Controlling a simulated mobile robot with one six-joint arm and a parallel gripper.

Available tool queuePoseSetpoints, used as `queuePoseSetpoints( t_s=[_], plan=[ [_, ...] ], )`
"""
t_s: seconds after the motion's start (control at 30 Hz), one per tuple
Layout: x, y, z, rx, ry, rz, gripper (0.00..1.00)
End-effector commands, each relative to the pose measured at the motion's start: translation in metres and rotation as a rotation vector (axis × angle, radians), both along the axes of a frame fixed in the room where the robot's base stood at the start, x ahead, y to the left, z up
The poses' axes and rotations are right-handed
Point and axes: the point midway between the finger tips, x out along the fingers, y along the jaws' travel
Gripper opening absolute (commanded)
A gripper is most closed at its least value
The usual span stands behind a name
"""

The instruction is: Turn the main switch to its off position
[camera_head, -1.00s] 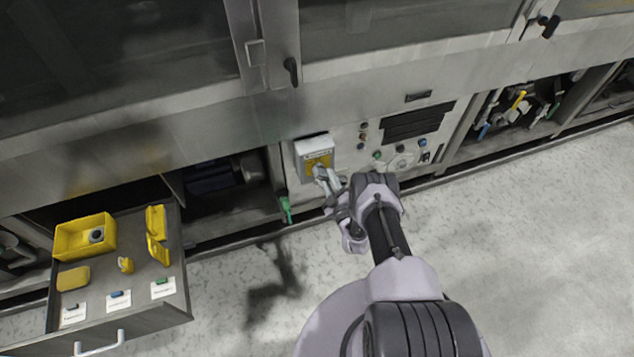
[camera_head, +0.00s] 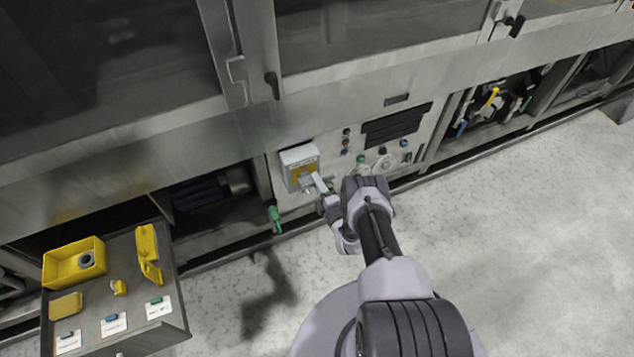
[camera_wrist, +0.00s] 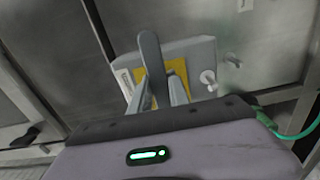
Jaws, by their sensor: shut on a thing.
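The main switch is a light grey box (camera_head: 291,168) with a yellow plate (camera_head: 303,171) on the left of the control panel. In the wrist view the box (camera_wrist: 203,58) sits tilted, with the yellow plate (camera_wrist: 178,70) on its face. A long grey rotary handle (camera_wrist: 150,52) stands out from the plate toward my wrist. My gripper (camera_head: 320,184) is at the front of the box; in the wrist view its fingers (camera_wrist: 158,98) are on both sides of the handle, shut on it. The fingers hide part of the plate and its markings.
Buttons and a dark vent (camera_head: 396,128) fill the control panel right of the switch. A green handle (camera_head: 275,218) hangs below left of the box. An open drawer (camera_head: 172,270) with yellow parts projects at lower left. The floor at right is clear.

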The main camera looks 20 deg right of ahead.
Motion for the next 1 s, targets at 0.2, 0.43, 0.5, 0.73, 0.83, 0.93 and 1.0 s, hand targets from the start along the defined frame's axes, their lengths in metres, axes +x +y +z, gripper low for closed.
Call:
queuePoseSetpoints(
  t_s=[0.2,0.43,0.5,0.73,0.83,0.93,1.0],
  plan=[
    [0.0032,-0.0009,0.0050,-0.033,-0.009,0.001,0.00],
    [0.0032,-0.0008,0.0050,-0.037,-0.009,0.001,0.00],
    [0.0032,-0.0008,0.0050,-0.037,-0.009,0.001,0.00],
    [0.0025,-0.0007,0.0041,-0.036,-0.007,0.001,0.44],
    [0.0018,-0.0005,0.0031,-0.034,-0.005,0.000,0.44],
    [0.0013,-0.0003,0.0025,-0.033,-0.004,0.000,0.44],
    [0.0004,-0.0003,0.0023,-0.033,-0.003,0.000,0.44]
  ],
)
